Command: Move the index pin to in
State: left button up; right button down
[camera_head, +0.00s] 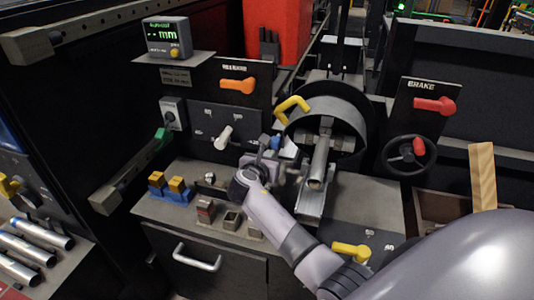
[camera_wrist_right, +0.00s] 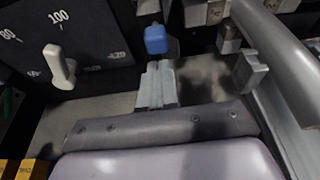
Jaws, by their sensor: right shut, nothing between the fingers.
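A small blue knob (camera_head: 276,142), which looks like the index pin's handle, sits left of the black round drum in the head view. It also shows in the right wrist view (camera_wrist_right: 156,40), just beyond my fingertips. My right gripper (camera_head: 266,150) is shut and empty, close to the knob. Its closed fingers show in the right wrist view (camera_wrist_right: 156,84), pointing at the knob. I cannot tell whether they touch it. The pin's shaft and its in or out marks are hidden or too small to read. My left gripper is not in view.
A dial plate with a pale selector lever (camera_wrist_right: 60,68) is left of the fingers. A yellow handle (camera_head: 292,106) and a metal tube (camera_head: 318,162) are close on the right. Blue-and-yellow blocks (camera_head: 177,186) stand on the bench at left. A brake panel (camera_head: 423,115) is farther right.

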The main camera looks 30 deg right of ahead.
jog(key=v, duration=1)
jog(key=shift+s+a+p, duration=0.25)
jog(key=shift+s+p, duration=0.05)
jog(key=shift+p, duration=0.05)
jog(key=shift+f, duration=0.15)
jog(key=s+f+m+g+y, duration=0.25)
jog(key=s+f+m, duration=0.25)
jog(key=s+m, duration=0.25)
jog(key=s+f+m+g+y, duration=0.1)
jog(key=s+f+m+y, duration=0.2)
jog(key=s+f+m, duration=0.45)
jog(key=s+a+r+m+g+y, duration=0.1)
jog(key=s+a+r+m+y, duration=0.15)
jog(key=s+m, duration=0.4)
jog(key=s+a+r+m+g+y, duration=0.1)
jog(key=s+a+r+m+y, duration=0.15)
jog(key=s, duration=0.65)
jog(key=w+a+f+t+y, duration=0.2)
jog(key=w+f+t, duration=0.4)
jog(key=f, duration=0.3)
jog(key=shift+w+a+f+t+y, duration=0.25)
jog(key=shift+a+f+t+y, duration=0.15)
jog(key=shift+a, duration=0.1)
